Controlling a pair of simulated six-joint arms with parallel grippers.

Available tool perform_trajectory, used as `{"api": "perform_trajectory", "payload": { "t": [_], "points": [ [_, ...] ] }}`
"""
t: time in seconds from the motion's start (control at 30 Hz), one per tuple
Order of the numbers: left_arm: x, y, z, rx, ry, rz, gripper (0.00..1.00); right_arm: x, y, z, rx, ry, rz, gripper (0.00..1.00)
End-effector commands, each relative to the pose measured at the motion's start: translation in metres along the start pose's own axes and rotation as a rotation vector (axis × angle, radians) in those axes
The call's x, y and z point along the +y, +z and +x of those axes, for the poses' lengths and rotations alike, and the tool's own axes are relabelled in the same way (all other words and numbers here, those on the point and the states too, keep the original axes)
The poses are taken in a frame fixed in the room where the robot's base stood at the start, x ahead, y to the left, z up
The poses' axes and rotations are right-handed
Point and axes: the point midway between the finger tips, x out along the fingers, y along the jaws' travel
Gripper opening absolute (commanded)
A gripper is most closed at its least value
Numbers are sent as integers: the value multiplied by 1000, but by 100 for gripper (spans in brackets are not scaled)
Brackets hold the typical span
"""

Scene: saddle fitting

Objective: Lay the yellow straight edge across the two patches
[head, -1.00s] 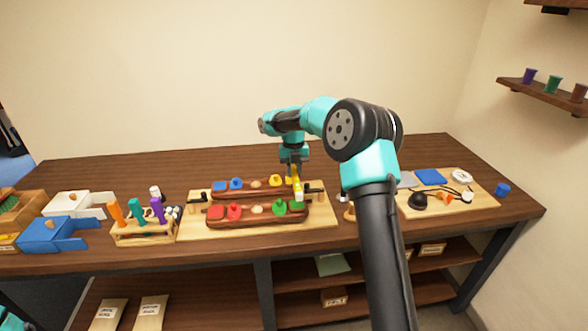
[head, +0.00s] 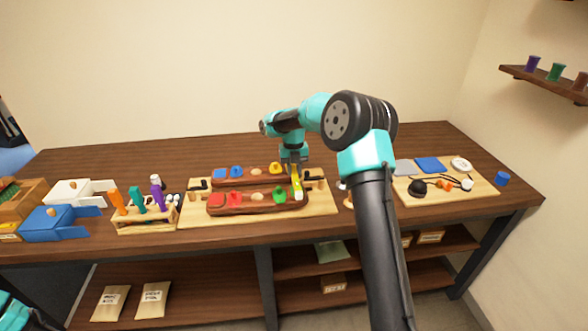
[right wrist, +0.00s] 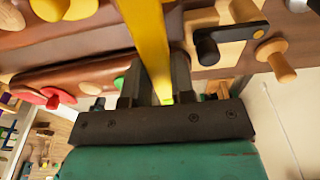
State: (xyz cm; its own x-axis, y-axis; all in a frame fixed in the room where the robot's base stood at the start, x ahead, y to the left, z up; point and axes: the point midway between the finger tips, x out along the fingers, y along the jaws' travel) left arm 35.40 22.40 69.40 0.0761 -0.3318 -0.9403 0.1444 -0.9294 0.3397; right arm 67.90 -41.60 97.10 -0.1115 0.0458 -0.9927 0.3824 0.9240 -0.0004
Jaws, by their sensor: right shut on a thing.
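The yellow straight edge (head: 297,187) is held in my right gripper (head: 296,172), above the right ends of two brown saddle-shaped blocks. In the right wrist view the yellow straight edge (right wrist: 148,40) runs away from between the shut fingers of the gripper (right wrist: 155,85). Near its lower end in the head view is a green patch on the front block (head: 258,204). The back block (head: 247,181) has a blue patch (head: 221,174) at its left end; its right end is partly hidden by the gripper. Whether the straight edge touches either block I cannot tell. My left gripper is out of view.
Knobs, including red (head: 236,198), green (head: 280,193) and yellow (head: 276,168), stand on the blocks. A tool rack (head: 145,222) stands left; a board with cables (head: 470,195) lies right.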

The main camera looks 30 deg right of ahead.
Motion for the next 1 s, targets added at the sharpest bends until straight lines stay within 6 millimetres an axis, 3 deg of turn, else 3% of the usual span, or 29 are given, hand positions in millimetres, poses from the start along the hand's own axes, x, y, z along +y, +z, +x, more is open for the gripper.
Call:
{"api": "perform_trajectory", "payload": {
  "t": [1.0],
  "points": [
    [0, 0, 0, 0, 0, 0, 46, 0, 1, 5, 0, 0, 0, 0]
  ]
}}
